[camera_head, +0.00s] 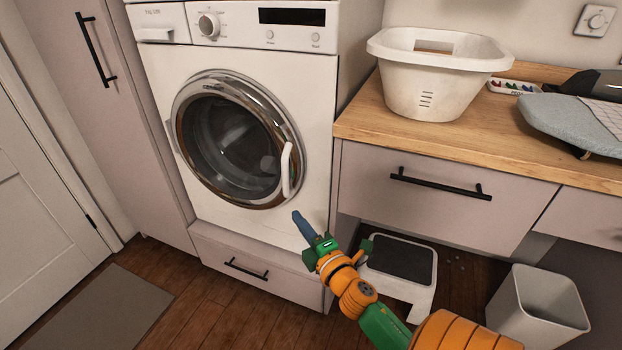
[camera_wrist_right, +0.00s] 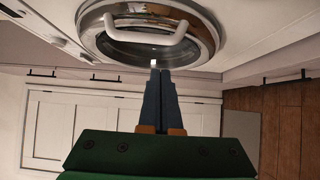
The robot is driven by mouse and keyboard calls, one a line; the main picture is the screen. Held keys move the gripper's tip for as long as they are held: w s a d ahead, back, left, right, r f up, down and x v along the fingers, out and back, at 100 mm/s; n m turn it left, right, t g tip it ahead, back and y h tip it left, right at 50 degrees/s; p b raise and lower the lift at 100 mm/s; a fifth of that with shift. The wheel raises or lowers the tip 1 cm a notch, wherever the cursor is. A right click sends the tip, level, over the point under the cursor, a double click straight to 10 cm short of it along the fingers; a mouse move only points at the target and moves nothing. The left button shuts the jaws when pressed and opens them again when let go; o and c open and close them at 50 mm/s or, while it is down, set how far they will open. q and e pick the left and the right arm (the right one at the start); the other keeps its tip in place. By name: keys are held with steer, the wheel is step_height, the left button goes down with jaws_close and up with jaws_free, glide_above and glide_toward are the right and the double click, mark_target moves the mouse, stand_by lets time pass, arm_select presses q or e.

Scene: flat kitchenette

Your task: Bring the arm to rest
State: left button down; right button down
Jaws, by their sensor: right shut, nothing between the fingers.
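My right gripper (camera_head: 297,215) is shut and empty, its blue-grey fingers together. It is in front of the lower right part of the washing machine (camera_head: 315,130), below the round door (camera_head: 240,140) and its white handle (camera_head: 287,168). The door looks closed. In the right wrist view the shut fingers (camera_wrist_right: 156,68) point toward the door handle (camera_wrist_right: 145,38), which shows beyond the tips; I cannot tell the exact gap. My orange and green right arm reaches in from the lower right. My left gripper is not in view.
A wooden counter (camera_head: 360,120) at the right bears a white laundry basket (camera_head: 430,95) and an ironing board (camera_head: 575,120). A step stool (camera_head: 425,290) stands close behind my right arm, with a white bin (camera_head: 540,305) to its right. A grey mat (camera_head: 100,310) lies at lower left.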

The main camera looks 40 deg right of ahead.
steer(key=s, duration=0.5)
steer(key=s+a+f+m+g+y, duration=0.1)
steer(key=s+a+f+m+g, duration=0.1)
steer(key=f, duration=0.6)
steer(key=s+a+f+m+g, duration=0.2)
steer(key=f+m+g, duration=0.1)
steer(key=f, duration=0.6)
steer(key=s+a+f+m+g+y, duration=0.1)
steer(key=a+f+m+g, duration=0.15)
steer(key=f, duration=0.55)
steer(key=s+a+f+m+g+y, duration=0.15)
steer(key=s+a+f+g, duration=0.25)
steer(key=s+f, duration=0.55)
steer(key=s+a+f+m+g+y, duration=0.1)
steer(key=s+a+f+m+g, duration=0.35)
steer(key=s, duration=0.85)
step_height(320, 180, up, 17)
steer(key=p, duration=1.9)
steer(key=shift+s+r+n, duration=0.2)
steer(key=shift+s+n, duration=0.25)
